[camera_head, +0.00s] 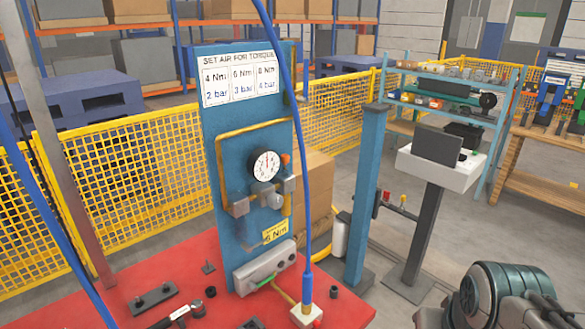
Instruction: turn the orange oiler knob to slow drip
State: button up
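A small orange knob (286,159) shows at the upper right of the round white gauge (266,165) on the blue upright panel (228,130). It is partly hidden and too small to read its setting. Metal fittings (265,192) and yellow piping sit around the gauge. A torque and air pressure chart (240,80) is at the panel top, and a yellow 6 Nm label (275,232) is lower down. My gripper's fingers are not in view; a dark rounded part, apparently of my arm, shows at the bottom right, apart from the panel.
A blue hose (298,130) hangs down in front of the panel's right side. The red table (100,296) holds several small dark parts and a white block (305,315). A blue post (366,190) and a screen on a stand (438,165) are at right. Yellow mesh fencing is behind.

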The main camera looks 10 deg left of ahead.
aim_at(284, 158)
jog(key=z, duration=0.55)
jog(key=i, duration=0.7)
jog(key=u, duration=2.3)
